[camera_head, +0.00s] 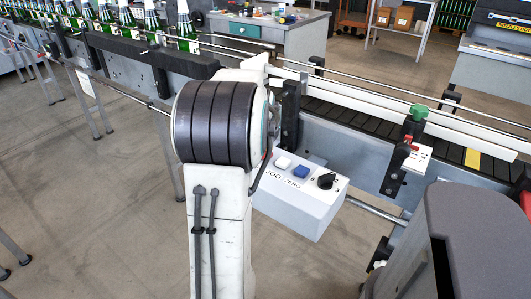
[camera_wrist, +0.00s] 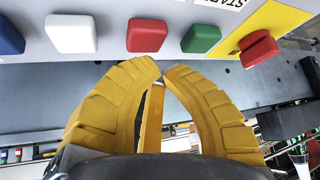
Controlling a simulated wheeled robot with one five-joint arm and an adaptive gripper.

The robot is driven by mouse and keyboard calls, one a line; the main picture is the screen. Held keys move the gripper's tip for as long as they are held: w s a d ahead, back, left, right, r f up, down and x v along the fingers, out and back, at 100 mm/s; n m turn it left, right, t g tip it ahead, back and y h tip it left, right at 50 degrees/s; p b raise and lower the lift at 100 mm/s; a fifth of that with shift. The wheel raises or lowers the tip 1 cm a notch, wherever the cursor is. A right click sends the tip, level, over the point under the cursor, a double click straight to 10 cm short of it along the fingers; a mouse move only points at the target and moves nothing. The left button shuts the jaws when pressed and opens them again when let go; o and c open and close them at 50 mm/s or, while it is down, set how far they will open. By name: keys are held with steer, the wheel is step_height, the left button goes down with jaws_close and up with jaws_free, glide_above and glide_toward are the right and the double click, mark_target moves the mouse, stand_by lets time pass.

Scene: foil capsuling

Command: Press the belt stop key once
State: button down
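In the wrist view a grey panel runs along the top, seen upside down, with a row of keys. A red key (camera_wrist: 147,35) sits mid-row, between a white key (camera_wrist: 71,34) and a green key (camera_wrist: 201,38). A part-cut label by the green key appears to read START. No stop label is readable. My gripper (camera_wrist: 160,70) has yellow fingers with tips together, empty, just below the red key in the picture and apparently apart from it. In the head view my arm hides the gripper and this key row.
In the wrist view a blue key (camera_wrist: 9,36) is at left and a red switch (camera_wrist: 258,48) on yellow at right. The head view shows a JOG/ZERO box (camera_head: 310,214), a conveyor (camera_head: 370,122) and green bottles (camera_head: 150,22) at the upper left.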

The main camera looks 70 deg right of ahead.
steer(key=shift+f, duration=0.2)
steer(key=shift+f+b, duration=0.25)
steer(key=shift+b, duration=0.25)
steer(key=shift+f+b, duration=0.5)
steer(key=shift+f, duration=0.1)
stand_by(0.7)
steer(key=shift+r, duration=0.15)
steer(key=shift+r+p, duration=0.75)
steer(key=shift+r, duration=0.15)
steer(key=shift+r, duration=0.1)
steer(key=shift+r+p, duration=1.95)
steer(key=shift+r, duration=0.45)
